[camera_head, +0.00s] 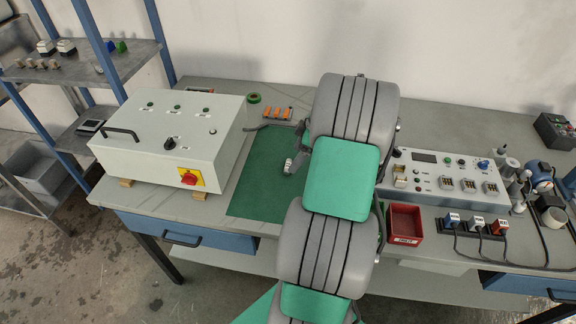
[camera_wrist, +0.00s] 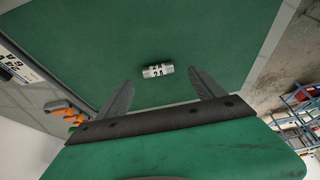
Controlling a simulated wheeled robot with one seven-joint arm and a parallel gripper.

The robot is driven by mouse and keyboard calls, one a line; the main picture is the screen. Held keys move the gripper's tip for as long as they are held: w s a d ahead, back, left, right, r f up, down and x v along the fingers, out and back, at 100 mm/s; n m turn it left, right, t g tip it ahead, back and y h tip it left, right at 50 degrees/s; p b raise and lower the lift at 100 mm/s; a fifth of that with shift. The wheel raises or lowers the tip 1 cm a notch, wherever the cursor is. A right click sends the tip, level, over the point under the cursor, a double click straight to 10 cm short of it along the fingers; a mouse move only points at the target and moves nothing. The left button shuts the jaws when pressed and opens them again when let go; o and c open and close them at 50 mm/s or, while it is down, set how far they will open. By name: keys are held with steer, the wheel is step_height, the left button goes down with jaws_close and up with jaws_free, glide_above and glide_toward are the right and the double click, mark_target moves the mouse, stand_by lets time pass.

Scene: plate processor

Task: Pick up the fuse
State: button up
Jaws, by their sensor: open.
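The fuse (camera_wrist: 157,71) is a small pale cylinder with dark marking that looks like "2A". It lies on its side on the green mat (camera_wrist: 200,28). In the wrist view my gripper (camera_wrist: 161,77) is open, one finger to the left of the fuse and one to the right. The fuse sits between the fingertip lines with a gap on each side, and nothing is held. I cannot tell the height of the fingertips above the mat. In the head view a small pale piece beside my arm seems to be the fuse (camera_head: 288,166); my arm hides much around it.
A white control box (camera_head: 165,135) stands left of the mat. Orange terminals (camera_head: 277,114) and a green tape roll (camera_head: 254,98) are behind. A red bin (camera_head: 404,222) and a grey instrument panel (camera_head: 440,172) are to the right. The mat left of the fuse is clear.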

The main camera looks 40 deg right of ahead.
mark_target(288, 165)
steer(key=x, duration=0.2)
steer(key=p+x, duration=0.1)
steer(key=x, duration=0.2)
steer(key=shift+w+r, duration=0.15)
steer(key=shift+w, duration=0.15)
steer(key=shift+c, duration=0.6)
steer(key=c, duration=1.5)
